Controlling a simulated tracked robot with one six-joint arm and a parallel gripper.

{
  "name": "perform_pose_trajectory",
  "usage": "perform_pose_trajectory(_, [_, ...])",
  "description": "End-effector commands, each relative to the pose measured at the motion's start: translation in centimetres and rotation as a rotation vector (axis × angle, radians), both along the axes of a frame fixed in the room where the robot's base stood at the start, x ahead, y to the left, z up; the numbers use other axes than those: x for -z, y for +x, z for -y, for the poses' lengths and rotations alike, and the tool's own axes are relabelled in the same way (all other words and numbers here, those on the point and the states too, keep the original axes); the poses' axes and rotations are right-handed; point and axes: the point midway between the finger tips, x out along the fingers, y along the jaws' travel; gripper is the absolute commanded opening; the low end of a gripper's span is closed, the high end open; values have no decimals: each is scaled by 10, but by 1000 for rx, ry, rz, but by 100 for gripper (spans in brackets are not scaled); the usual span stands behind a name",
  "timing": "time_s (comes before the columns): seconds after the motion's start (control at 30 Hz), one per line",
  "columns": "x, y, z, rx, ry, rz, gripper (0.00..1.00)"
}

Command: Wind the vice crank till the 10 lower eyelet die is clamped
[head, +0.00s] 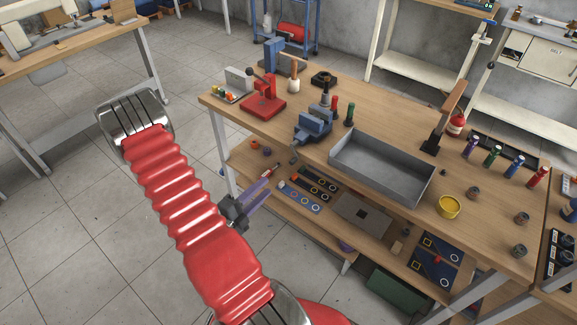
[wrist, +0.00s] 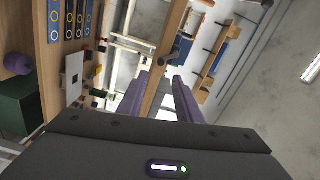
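A blue bench vice (head: 313,127) stands at the front edge of the wooden workbench (head: 385,125), in the head view. A small dark part (head: 294,157) hangs below it at the bench edge; I cannot tell whether it is the crank. The eyelet die is too small to make out in or near the jaws. My gripper (head: 262,193) is in front of the bench, lower left of the vice and apart from it. Its purple fingers also show in the wrist view (wrist: 166,92), parted with nothing between them. The vice is not recognisable in the wrist view.
A red press (head: 263,97) stands left of the vice, and a grey metal tray (head: 381,172) stands right of it. A lower shelf (head: 262,167) holds coloured plates and small parts. A yellow tin (head: 448,207) sits on the bench.

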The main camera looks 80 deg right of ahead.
Motion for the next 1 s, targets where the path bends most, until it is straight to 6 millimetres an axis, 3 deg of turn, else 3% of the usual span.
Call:
perform_pose_trajectory(0.57, [-2,-3,3,5,17,-52,32])
perform_pose_trajectory(1.0, [-2,-18,37,8,17,-51,32])
